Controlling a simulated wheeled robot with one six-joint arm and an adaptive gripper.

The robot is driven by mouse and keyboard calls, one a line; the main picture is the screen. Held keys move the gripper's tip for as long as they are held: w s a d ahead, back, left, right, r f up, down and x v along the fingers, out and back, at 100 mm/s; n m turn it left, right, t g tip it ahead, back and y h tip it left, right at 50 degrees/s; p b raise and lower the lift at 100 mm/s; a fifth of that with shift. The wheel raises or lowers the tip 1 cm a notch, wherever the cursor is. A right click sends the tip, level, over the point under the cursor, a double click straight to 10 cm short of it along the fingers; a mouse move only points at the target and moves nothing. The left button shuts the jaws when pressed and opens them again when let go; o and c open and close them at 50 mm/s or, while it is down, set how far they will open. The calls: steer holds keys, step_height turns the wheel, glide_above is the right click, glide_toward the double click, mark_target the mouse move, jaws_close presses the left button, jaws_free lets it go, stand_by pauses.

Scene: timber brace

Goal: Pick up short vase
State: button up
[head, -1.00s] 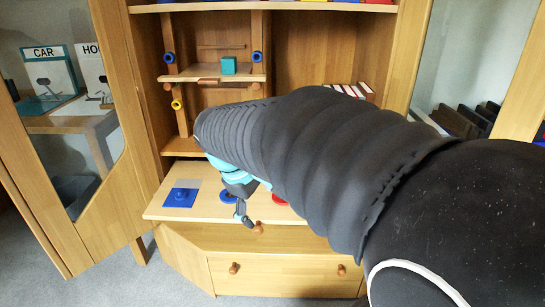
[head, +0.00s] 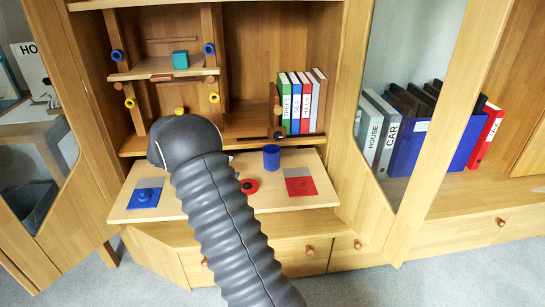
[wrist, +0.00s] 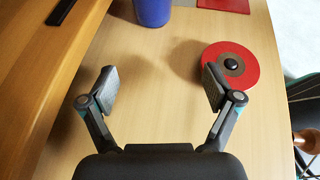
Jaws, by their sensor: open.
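A short blue cylindrical vase (head: 271,157) stands upright on the wooden shelf board (head: 220,200), right of my arm in the head view. In the wrist view the lower part of the vase (wrist: 153,10) shows at the top edge, cut off by the frame. My gripper (wrist: 159,88) is open and empty above the board, its two fingers wide apart. The vase is ahead of the fingers, roughly in line with the gap between them and apart from them. In the head view the gripper is hidden behind my arm.
A red disc with a black knob (wrist: 230,66) lies near the right finger. A red-and-grey square (head: 300,183) lies right of the vase, and a blue square (head: 145,194) at the board's left. Books (head: 303,102) stand behind. A cabinet wall (wrist: 35,80) is on the left.

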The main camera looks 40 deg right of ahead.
mark_target(269, 160)
steer(key=shift+w+d+f+n, duration=0.3)
steer(key=shift+w+f, duration=0.05)
steer(key=shift+f, duration=0.15)
steer(key=shift+s+d+h, duration=0.1)
steer(key=shift+d+h, duration=0.2)
steer(key=s+d, duration=0.1)
steer(key=d, duration=0.2)
steer(key=s+d, duration=0.1)
steer(key=d, duration=0.3)
steer(key=s+d, duration=0.2)
steer(key=d, duration=0.2)
steer(key=shift+f+p, duration=0.1)
steer(key=shift+p, duration=0.3)
steer(key=shift+s+d+f, duration=0.1)
steer(key=shift+d+f, duration=0.1)
steer(key=shift+d, duration=0.15)
steer(key=c, duration=1.4)
steer(key=shift+r, duration=0.1)
